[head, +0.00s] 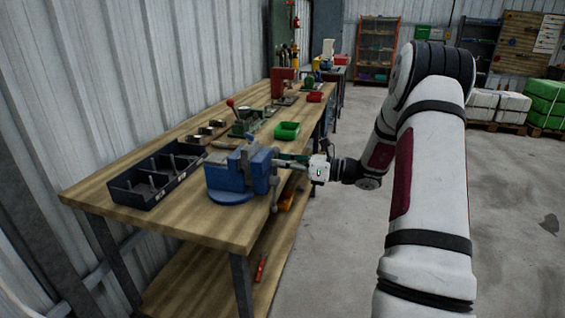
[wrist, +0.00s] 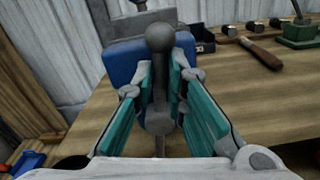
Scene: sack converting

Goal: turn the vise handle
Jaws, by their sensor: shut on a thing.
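The blue vise (head: 228,178) stands on the near end of the wooden workbench, its round base on the top. Its grey handle (head: 274,199) is a bar across the screw end, at the bench's right edge. In the wrist view the handle (wrist: 159,40) runs upright in the picture, with a ball end at the top. My gripper (head: 284,160) reaches in from the right. In the wrist view its teal-padded fingers (wrist: 160,90) lie either side of the bar, shut on it. The blue vise body (wrist: 125,62) shows behind. The fingers partly hide the bar's middle.
On the workbench (head: 200,222), a black divided tray (head: 150,190) lies left of the vise. A green bin (head: 287,131) and a green tool with a red-knobbed lever (head: 243,122) stand farther back. A lower shelf (head: 205,278) holds a red tool.

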